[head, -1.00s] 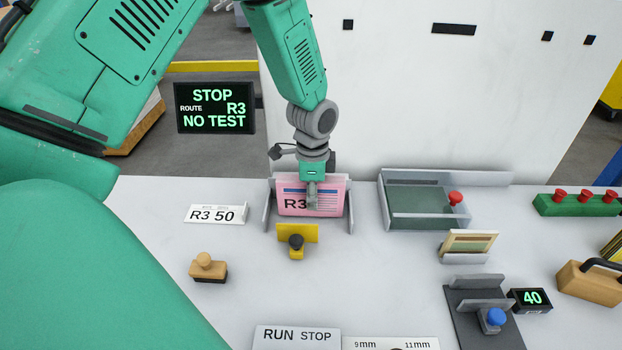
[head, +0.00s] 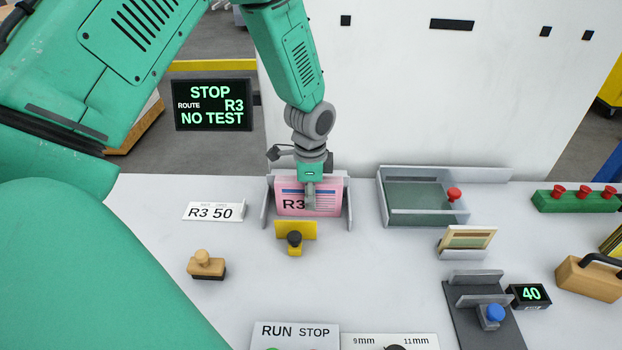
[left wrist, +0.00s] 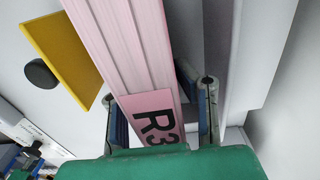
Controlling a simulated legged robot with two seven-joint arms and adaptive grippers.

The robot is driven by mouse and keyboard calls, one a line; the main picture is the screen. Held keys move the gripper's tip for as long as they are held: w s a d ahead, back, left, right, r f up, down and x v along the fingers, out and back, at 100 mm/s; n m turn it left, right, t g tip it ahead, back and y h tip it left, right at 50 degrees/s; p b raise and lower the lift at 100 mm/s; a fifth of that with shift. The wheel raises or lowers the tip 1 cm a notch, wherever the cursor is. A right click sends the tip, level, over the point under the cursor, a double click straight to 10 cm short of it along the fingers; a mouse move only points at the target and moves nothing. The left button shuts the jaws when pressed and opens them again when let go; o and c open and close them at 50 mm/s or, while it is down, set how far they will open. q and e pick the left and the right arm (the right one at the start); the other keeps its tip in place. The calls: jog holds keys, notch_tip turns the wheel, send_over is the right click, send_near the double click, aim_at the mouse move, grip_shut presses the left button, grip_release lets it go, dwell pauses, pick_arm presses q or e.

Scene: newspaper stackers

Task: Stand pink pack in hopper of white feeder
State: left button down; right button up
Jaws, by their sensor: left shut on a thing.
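The pink pack (head: 325,199), marked R3, stands upright between the two side walls of the white feeder's hopper (head: 348,203). My left gripper (head: 310,205) comes down from above and is shut on the pink pack. In the left wrist view the pack (left wrist: 120,45) runs between the two fingers (left wrist: 160,115), with its R3 label close to the palm. The pack's lower edge is near the table in the head view; I cannot tell whether it touches the hopper floor. My right gripper is not in view.
A yellow plate with a black knob (head: 295,236) stands just in front of the hopper. A grey tray (head: 420,215) with a red knob is to the right. A wooden stamp (head: 206,264) and an R3 50 sign (head: 214,212) are at left. A screen (head: 212,105) reads STOP, R3, NO TEST.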

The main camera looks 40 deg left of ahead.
pick_arm(q)
jog(key=c, duration=1.3)
grip_release()
jog(key=shift+o, duration=0.8)
jog(key=shift+a, duration=0.1)
jog(key=shift+a+f, duration=0.15)
jog(key=shift+a, duration=0.2)
jog(key=shift+d, duration=0.25)
notch_tip(320, 180, up, 12)
jog(key=shift+a+f, duration=0.1)
